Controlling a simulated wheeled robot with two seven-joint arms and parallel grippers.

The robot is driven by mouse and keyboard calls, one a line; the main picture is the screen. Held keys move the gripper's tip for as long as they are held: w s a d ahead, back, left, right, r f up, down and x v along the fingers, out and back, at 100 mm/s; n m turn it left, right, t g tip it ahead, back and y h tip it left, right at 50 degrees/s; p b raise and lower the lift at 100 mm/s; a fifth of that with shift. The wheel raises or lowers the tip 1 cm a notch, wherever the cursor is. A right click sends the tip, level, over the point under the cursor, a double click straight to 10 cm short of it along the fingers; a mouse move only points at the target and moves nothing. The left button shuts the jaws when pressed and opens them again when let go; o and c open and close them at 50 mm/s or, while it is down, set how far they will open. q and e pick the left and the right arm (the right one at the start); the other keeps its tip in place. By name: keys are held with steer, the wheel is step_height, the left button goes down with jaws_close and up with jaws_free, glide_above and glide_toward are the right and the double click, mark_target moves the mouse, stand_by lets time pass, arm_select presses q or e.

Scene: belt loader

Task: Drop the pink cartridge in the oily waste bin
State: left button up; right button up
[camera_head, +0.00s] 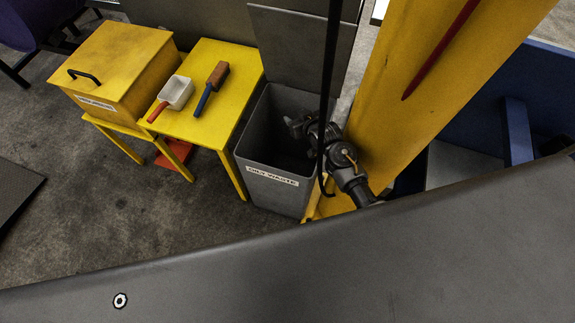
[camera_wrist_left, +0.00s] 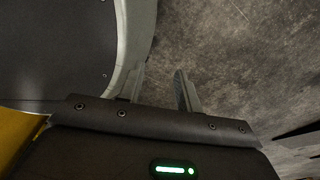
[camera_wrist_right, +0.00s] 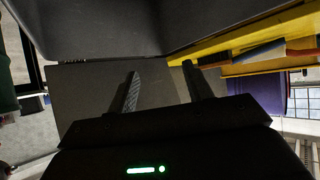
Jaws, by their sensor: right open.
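The oily waste bin (camera_head: 270,190) is a tall grey box with a label on its front, in the middle of the head view. Its top is open and a grey panel like a raised lid (camera_head: 300,45) stands behind it. My right gripper (camera_head: 296,125) is at the bin's mouth, on its right side. The right wrist view shows its fingers (camera_wrist_right: 161,82) apart with nothing between them. The left wrist view shows my left gripper (camera_wrist_left: 158,88) with fingers apart and empty, above the floor. The pink cartridge is not visible in any view; the bin's inside is dark.
A yellow table (camera_head: 215,110) left of the bin holds a white scoop (camera_head: 176,92) and a brush (camera_head: 212,88). A yellow lidded box (camera_head: 118,62) stands beyond it. A yellow column (camera_head: 420,70) rises right of the bin. A dark grey surface (camera_head: 300,275) fills the foreground.

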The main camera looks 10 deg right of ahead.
arm_select(q)
steer(key=shift+s+d+r, duration=0.1)
steer(key=shift+d+r, duration=0.2)
steer(key=shift+d, duration=0.1)
arm_select(e)
steer(key=v, duration=0.9)
steer(key=shift+a, duration=0.1)
